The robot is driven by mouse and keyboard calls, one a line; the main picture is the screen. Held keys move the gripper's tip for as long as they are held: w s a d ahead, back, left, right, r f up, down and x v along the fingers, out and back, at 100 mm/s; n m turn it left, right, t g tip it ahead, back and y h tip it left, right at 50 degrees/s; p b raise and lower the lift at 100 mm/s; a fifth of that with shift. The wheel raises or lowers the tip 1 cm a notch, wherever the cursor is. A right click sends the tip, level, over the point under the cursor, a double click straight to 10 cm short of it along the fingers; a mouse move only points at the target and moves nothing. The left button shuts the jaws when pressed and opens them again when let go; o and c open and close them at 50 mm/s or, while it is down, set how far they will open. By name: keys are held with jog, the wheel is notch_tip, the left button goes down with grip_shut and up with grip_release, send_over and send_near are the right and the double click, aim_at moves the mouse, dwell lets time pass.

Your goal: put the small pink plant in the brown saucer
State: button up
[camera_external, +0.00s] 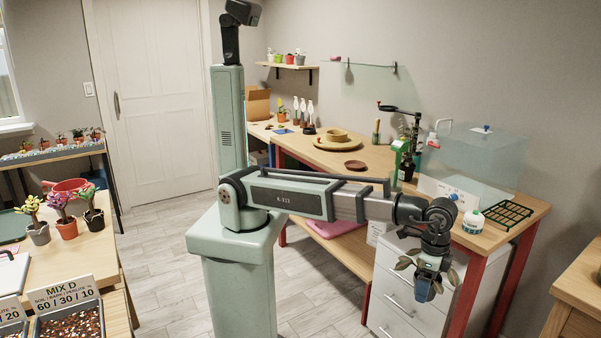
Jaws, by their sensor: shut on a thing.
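My gripper (430,285) hangs pointing down at the right, in front of the white drawer unit. A brown saucer (355,165), small, round and empty, lies on the wooden workbench (392,190), left of and beyond my gripper. A plant with pink leaves (58,201) stands in an orange pot (67,228) on the left table, between a yellow-green plant and a dark-leaved one.
A round wooden tray (372,143) with a bowl lies behind the saucer. Bare bench top surrounds the saucer's front.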

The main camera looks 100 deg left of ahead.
jog(key=w+a+n, duration=0.2)
jog(key=a, duration=0.9)
jog(key=w+a+n, duration=0.2)
jog(key=a, duration=0.9)
jog(key=shift+w+a+f, duration=0.15)
jog(key=shift+a+f, duration=0.05)
jog(key=shift+a, duration=0.2)
jog(key=shift+a, duration=0.1)
notch_tip(320, 180, up, 14)
jog(key=f+n, duration=0.1)
jog(key=n, duration=1.7)
send_over(355, 166)
jog(key=s+d, duration=0.2)
jog(key=d, duration=0.1)
jog(key=shift+f, duration=4.3)
